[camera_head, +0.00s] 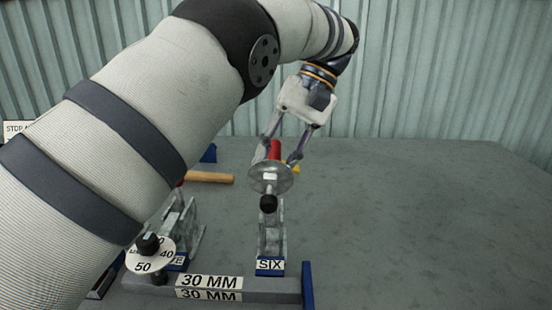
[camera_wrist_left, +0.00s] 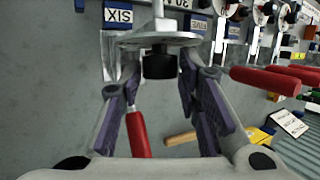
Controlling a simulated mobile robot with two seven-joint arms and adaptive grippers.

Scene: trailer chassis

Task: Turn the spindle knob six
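The unit labelled SIX (camera_head: 270,265) stands upright on the bench, with a round grey disc (camera_head: 270,177) and a black knob (camera_head: 268,203) in front of it. My left gripper (camera_head: 282,150) reaches down behind the disc, its fingers spread apart. In the left wrist view its fingers (camera_wrist_left: 162,85) stand either side of a black cylindrical part (camera_wrist_left: 160,62) under the disc (camera_wrist_left: 158,38), with gaps beside it. I cannot tell whether this is the same knob. A red handle (camera_wrist_left: 138,135) shows between the fingers, seemingly not gripped. My right gripper is not in view.
A dial with numbers (camera_head: 150,255) and a bar marked 30 MM (camera_head: 209,281) stand in front. A wooden handle (camera_head: 208,177) lies behind to the left. More red handles (camera_wrist_left: 266,80) show in the wrist view. The bench at right (camera_head: 420,220) is clear.

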